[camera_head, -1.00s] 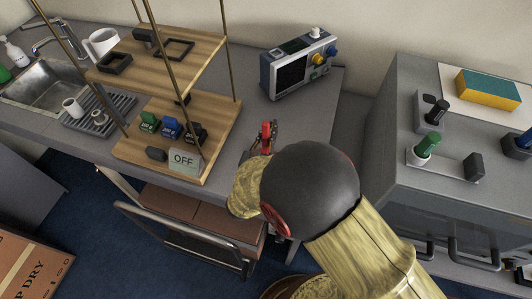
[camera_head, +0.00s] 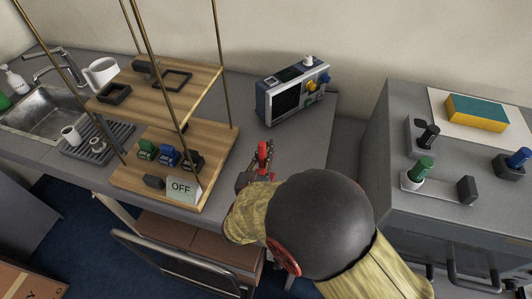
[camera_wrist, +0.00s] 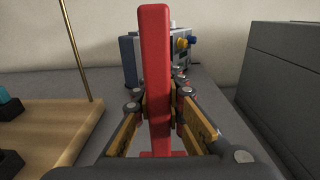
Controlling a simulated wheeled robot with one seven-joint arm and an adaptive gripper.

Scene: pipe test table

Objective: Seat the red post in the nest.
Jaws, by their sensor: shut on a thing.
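The red post (camera_head: 264,152) stands roughly upright in my gripper (camera_head: 262,174), above the grey bench between the wooden shelf and the instrument. In the wrist view the post (camera_wrist: 155,70) rises between the two fingers of my gripper (camera_wrist: 158,118), which are shut on it. I cannot tell for certain which thing is the nest, or whether the post touches anything below.
The wooden shelf (camera_head: 222,150) with hanging rods and several small blocks stands left of the gripper. A blue-grey instrument (camera_head: 292,90) with knobs stands behind it. A grey cabinet (camera_head: 460,225) with colored posts is at the right. Bare bench lies between gripper and instrument.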

